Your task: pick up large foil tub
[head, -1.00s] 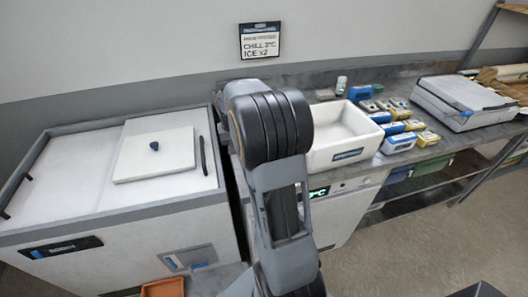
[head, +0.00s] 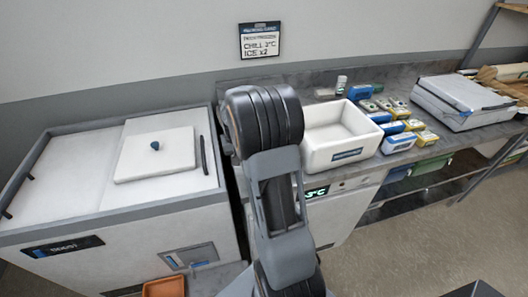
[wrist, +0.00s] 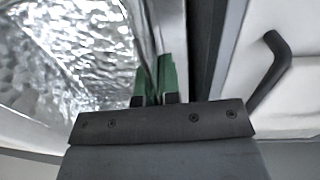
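The large foil tub (wrist: 60,55) fills the upper left of the wrist view, with shiny crinkled silver inside and a straight side wall. My gripper (wrist: 158,75) is at that wall. Its two green fingers are close together with the thin edge of the tub between them, one finger on the inner side and one on the outer. The far parts of the tub are out of the picture. In the head view my arm hides the gripper and the foil tub.
A white chest with a lid (head: 155,155) stands left of my arm. On the counter to the right are a white bin (head: 340,158), several blue and yellow packs (head: 405,125) and a grey-white case (head: 465,100). A black handle (wrist: 275,65) is close right of the gripper.

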